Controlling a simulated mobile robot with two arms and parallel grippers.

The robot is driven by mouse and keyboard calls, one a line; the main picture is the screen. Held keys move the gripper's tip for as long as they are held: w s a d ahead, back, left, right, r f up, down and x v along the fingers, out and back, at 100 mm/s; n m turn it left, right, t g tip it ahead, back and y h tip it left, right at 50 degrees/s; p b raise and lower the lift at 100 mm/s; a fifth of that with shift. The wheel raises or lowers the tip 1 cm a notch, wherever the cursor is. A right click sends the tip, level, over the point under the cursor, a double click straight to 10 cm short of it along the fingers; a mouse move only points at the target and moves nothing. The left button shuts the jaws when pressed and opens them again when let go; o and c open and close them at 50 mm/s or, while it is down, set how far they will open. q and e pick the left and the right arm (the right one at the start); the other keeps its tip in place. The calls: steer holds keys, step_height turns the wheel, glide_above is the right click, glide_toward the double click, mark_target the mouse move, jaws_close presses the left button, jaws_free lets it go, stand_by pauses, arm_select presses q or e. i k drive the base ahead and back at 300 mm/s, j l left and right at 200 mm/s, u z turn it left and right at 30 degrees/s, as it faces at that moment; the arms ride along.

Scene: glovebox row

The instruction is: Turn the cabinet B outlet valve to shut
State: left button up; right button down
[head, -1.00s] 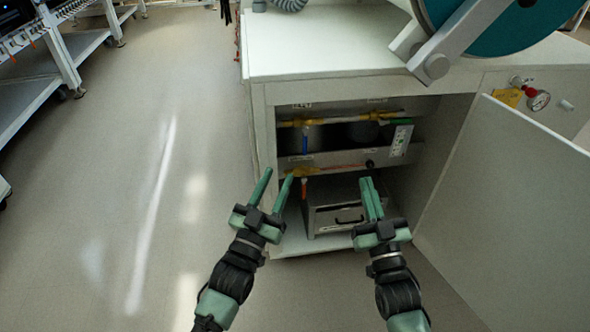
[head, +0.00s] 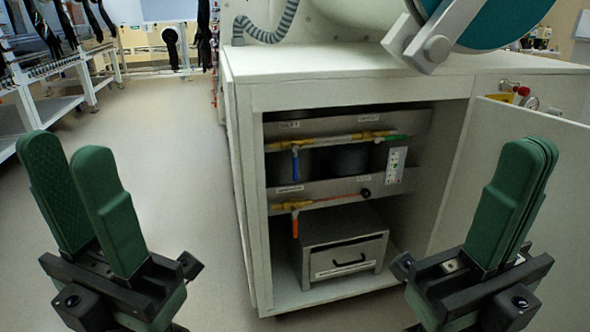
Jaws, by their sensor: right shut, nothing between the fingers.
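The open cabinet (head: 245,180) shows two pipe lines inside. On the upper pipe, a valve with a blue handle (head: 295,165) pointing down is at the left, and a valve with a green handle (head: 392,138) lying along the pipe is at the right. The lower pipe has a valve with an orange handle (head: 295,224) pointing down. The small labels are too small to read surely, so I cannot tell which is the outlet valve. My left gripper (head: 68,150) is open and empty, left of the cabinet. My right gripper (head: 528,150) is shut and empty, in front of the open door.
The cabinet door (head: 500,130) stands open to the right. A grey drawer box (head: 345,260) sits on the cabinet floor. A red-capped fitting and gauge (head: 523,95) are behind the door's top edge. Free floor (head: 170,190) lies left, with white racks (head: 80,90) beyond.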

mark_target(376, 139)
steer(key=i+l+z, duration=0.25)
steer(key=i+z, duration=0.1)
steer(key=z, duration=0.15)
steer(key=i+l, duration=0.2)
steer(key=l, duration=0.2)
steer(key=i+l+z, duration=0.15)
steer(key=l, duration=0.25)
